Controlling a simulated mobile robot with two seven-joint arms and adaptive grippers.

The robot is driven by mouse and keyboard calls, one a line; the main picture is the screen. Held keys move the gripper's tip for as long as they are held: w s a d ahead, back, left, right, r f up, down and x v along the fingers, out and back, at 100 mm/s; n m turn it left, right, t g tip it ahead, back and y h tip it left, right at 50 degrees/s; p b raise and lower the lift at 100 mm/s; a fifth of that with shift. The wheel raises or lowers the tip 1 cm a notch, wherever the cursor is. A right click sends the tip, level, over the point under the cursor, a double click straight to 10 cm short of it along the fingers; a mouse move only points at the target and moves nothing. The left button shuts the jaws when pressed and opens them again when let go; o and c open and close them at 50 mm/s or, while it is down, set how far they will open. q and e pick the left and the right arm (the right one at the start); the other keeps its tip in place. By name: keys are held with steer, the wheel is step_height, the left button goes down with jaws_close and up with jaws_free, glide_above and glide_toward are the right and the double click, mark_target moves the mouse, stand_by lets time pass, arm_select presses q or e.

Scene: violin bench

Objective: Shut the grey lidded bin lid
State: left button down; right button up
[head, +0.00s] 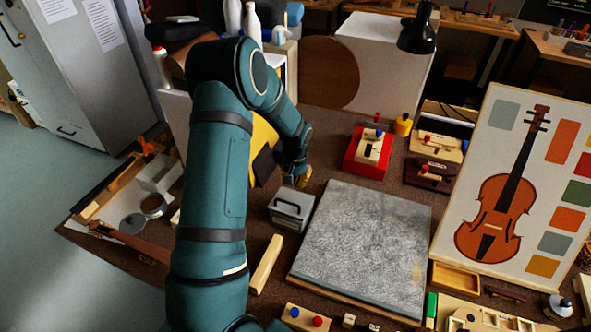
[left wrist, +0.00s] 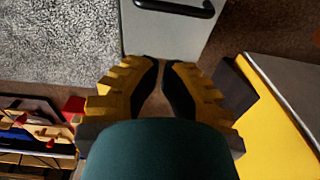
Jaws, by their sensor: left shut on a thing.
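The grey lidded bin (head: 289,212) stands on the bench left of the grey slab, its dark handle on the lid facing up. Its grey lid also shows at the top of the left wrist view (left wrist: 176,33), with the black handle cut by the frame edge. My left gripper (head: 300,181) is at the bin's far edge in the head view. In the left wrist view its yellow, black-padded fingers (left wrist: 163,66) are close together at the lid's edge, shut on it; the contact is partly hidden. I cannot tell how far the lid is raised. My right gripper is not in view.
The grey speckled slab (head: 365,250) lies just right of the bin. A wooden bar (head: 266,264) lies in front of it. A yellow panel (left wrist: 270,125) is close beside the left gripper. A red box (head: 365,158) and a violin board (head: 510,190) stand to the right.

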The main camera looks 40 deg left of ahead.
mark_target(291, 208)
arm_select(q)
steer(key=shift+s+d+f, duration=0.1)
steer(key=shift+s+f, duration=0.3)
steer(key=shift+f, duration=0.25)
steer(key=shift+s+d+f, duration=0.15)
steer(key=shift+s+f, duration=0.3)
steer(key=shift+f, duration=0.25)
steer(key=shift+s+d+f, duration=0.1)
steer(key=shift+s+f, duration=0.3)
steer(key=shift+f, duration=0.25)
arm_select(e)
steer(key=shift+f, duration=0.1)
arm_select(q)
steer(key=shift+s+d+f+b, duration=0.15)
steer(key=shift+s+f+b, duration=0.45)
steer(key=shift+b, duration=0.4)
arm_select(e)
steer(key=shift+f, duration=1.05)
arm_select(q)
steer(key=shift+w, duration=0.1)
steer(key=shift+r, duration=0.15)
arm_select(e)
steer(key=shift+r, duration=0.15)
